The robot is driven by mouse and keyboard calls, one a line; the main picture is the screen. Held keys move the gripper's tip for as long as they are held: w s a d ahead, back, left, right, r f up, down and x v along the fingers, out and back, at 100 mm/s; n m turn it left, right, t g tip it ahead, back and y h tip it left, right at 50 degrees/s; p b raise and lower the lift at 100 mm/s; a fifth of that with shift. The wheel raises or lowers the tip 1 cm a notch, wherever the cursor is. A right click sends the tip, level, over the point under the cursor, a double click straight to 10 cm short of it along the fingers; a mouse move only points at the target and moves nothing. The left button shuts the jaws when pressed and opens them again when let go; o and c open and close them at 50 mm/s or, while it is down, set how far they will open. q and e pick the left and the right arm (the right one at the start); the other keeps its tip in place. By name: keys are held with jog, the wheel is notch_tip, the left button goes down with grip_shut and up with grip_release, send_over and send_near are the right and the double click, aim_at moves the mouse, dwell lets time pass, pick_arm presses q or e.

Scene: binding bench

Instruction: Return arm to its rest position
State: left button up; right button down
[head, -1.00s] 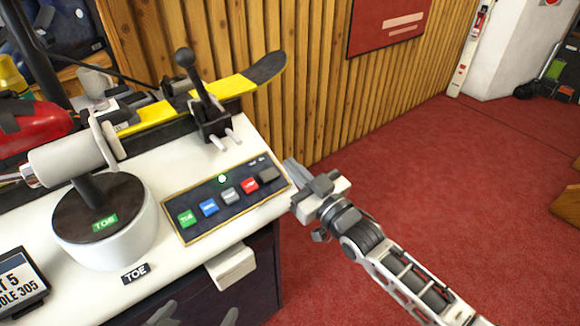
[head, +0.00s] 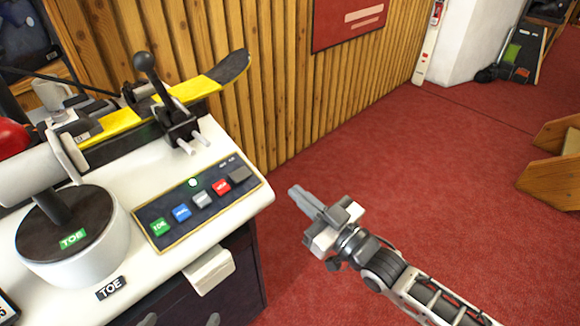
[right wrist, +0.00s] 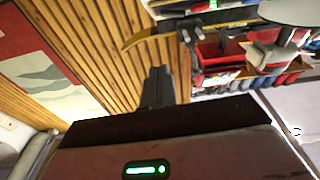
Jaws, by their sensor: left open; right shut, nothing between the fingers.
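My right gripper (head: 293,191) is over the red floor, just right of the bench's front corner and apart from it. Its fingers are together with nothing between them. The right wrist view shows the same shut fingers (right wrist: 156,88) ahead of the dark wrist housing, against the wood wall and bench. The right arm runs from the gripper to the lower right edge. I cannot make out my left gripper in either view.
The white bench (head: 225,150) carries a button panel (head: 203,200) with a lit green lamp, a black lever (head: 160,90), a yellow ski (head: 195,90) and a round TOE post (head: 85,245). A wooden wall stands behind. Red floor (head: 400,180) is open to the right; a wooden step (head: 555,150) stands far right.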

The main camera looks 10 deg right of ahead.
jog(key=s+d+f+m+g+h+p, duration=0.1)
jog(key=s+f+m+g+h, duration=0.1)
jog(key=s, duration=0.5)
jog(key=s+f+m+g+h+p, duration=0.2)
jog(key=s+f+g+h, duration=0.2)
jog(key=s, duration=0.4)
notch_tip(320, 180, down, 2)
jog(key=shift+s+d+f+m+h, duration=0.3)
jog(key=shift+d+h, duration=0.1)
jog(key=shift+h, duration=0.1)
